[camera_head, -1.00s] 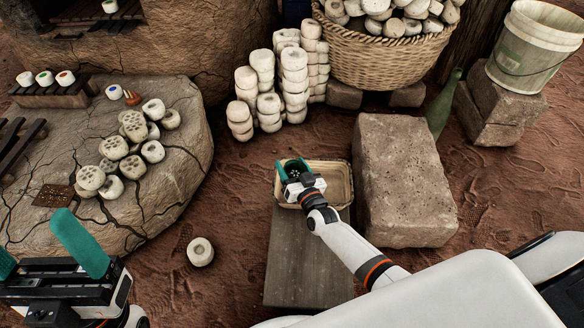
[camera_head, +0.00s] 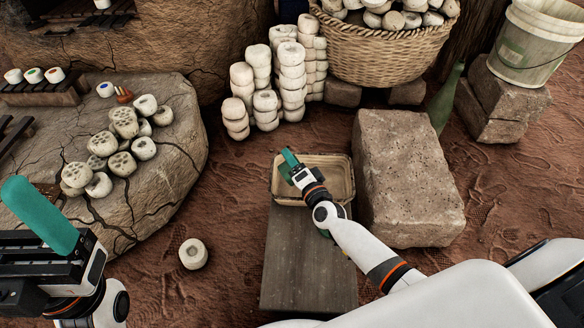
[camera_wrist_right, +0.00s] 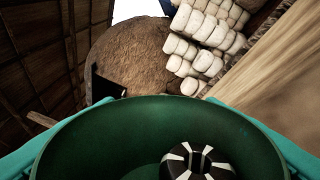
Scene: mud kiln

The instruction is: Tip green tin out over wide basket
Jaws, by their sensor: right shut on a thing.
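My right gripper (camera_head: 291,164) is over the shallow pale rectangular basket (camera_head: 345,182), near its left side. In the right wrist view its teal fingers press on both sides of the green tin (camera_wrist_right: 100,130). The tin's mouth faces the camera, and a black-and-white striped piece (camera_wrist_right: 198,160) lies inside. In the head view the gripper hides the tin, so its exact tilt cannot be told. The visible basket floor looks bare. My left gripper (camera_head: 40,215) is at the lower left; one finger shows, at the outer end of its body, and nothing is seen held.
The basket stands at the far end of a grey board (camera_head: 308,265). A stone block (camera_head: 408,180) is close on its right. White briquette stacks (camera_head: 290,75) and a big full wicker basket (camera_head: 385,60) are behind. One loose briquette (camera_head: 193,254) lies on the ground.

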